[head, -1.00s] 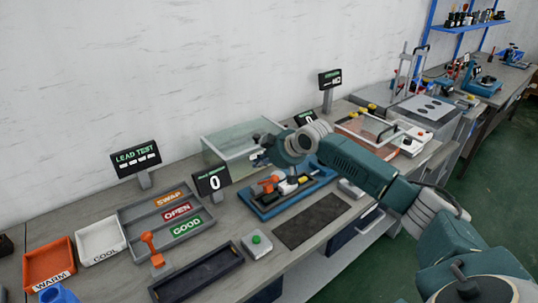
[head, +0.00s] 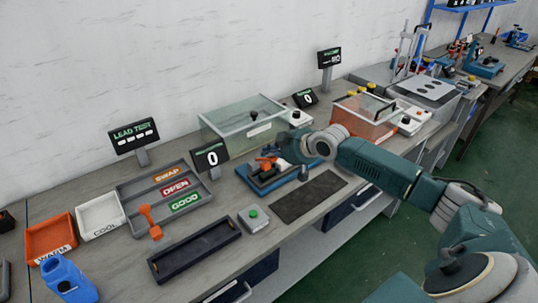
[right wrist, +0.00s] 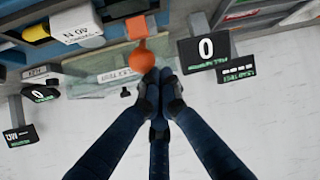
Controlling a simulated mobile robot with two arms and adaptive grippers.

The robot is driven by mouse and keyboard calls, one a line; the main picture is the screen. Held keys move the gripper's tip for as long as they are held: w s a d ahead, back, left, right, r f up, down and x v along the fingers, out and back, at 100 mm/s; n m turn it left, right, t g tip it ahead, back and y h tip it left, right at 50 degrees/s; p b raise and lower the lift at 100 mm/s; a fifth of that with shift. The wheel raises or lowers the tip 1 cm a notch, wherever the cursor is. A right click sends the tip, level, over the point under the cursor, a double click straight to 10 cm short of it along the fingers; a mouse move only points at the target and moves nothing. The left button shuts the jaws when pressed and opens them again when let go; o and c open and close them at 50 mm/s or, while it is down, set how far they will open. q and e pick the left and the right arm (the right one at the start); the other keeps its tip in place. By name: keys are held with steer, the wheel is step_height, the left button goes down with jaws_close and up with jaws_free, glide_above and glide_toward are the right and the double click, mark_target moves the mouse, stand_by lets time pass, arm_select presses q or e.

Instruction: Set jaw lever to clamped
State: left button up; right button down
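The blue clamp fixture (head: 262,186) stands on the bench at the centre of the head view. An orange lever handle (head: 265,163) is on it, partly hidden by my right gripper and arm. In the right wrist view an orange ball knob (right wrist: 138,56) shows just past my right fingertips. My right gripper (right wrist: 158,78) has its dark fingers drawn together, beside the knob and apparently touching or very near it. It does not grasp the knob. I cannot tell the lever's exact setting. My left gripper is not in view.
A clear-lidded box (head: 228,130) stands behind the fixture, and another clear box with an orange base (head: 362,128) stands right. A counter display (head: 211,157), grey sorting tray (head: 135,200) and green-button box (head: 253,217) are left. A dark mat (head: 308,196) lies bare in front.

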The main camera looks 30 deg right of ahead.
steer(key=s, duration=0.1)
steer(key=s+f+t+b, duration=0.1)
steer(key=shift+s+d+f, duration=0.2)
steer(key=shift+s, duration=0.1)
steer(key=shift+s+f+t+b, duration=0.1)
steer(key=shift+f+t+b, duration=0.25)
steer(key=shift+t+b, duration=0.2)
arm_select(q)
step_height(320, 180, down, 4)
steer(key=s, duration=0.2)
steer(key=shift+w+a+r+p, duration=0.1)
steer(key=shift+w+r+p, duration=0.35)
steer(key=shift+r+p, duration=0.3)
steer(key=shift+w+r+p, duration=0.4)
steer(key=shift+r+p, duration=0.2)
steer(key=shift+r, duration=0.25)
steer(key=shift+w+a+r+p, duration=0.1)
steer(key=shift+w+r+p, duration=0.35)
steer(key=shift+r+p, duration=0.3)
arm_select(e)
glide_toward(271, 160)
steer(key=shift+s+a+r+y, duration=0.2)
steer(key=shift+a+r+y, duration=0.15)
steer(key=shift+r, duration=0.45)
